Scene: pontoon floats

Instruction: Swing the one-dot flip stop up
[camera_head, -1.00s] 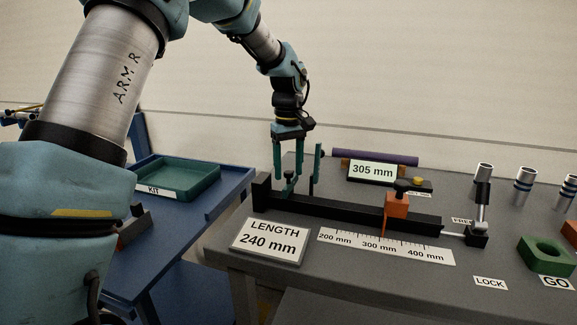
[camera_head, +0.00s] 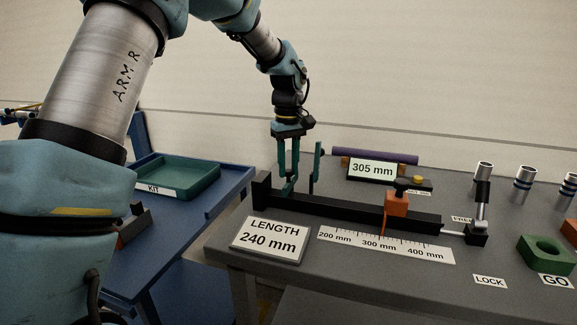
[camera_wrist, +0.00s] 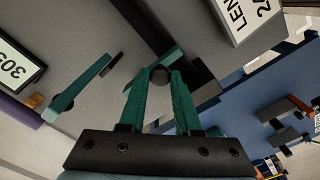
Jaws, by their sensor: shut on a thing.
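My gripper (camera_head: 289,174) points down at the left end of the black rail (camera_head: 340,211). Its teal fingers are shut on the dark round end of a teal flip stop (camera_wrist: 160,75), seen between the fingertips in the wrist view. This stop's teal arm (camera_head: 287,187) sits low at the rail in the head view; the fingers partly hide it. Another teal stop (camera_head: 317,168) stands upright just right of my gripper, and it shows at the left in the wrist view (camera_wrist: 75,87). I cannot make out dot marks on either stop.
An orange block (camera_head: 397,205) with a black knob sits on the rail. A 240 mm length sign (camera_head: 268,241) and a scale strip (camera_head: 385,247) lie in front. A 305 mm display (camera_head: 373,170) stands behind. A green kit tray (camera_head: 180,180) is on the blue table left.

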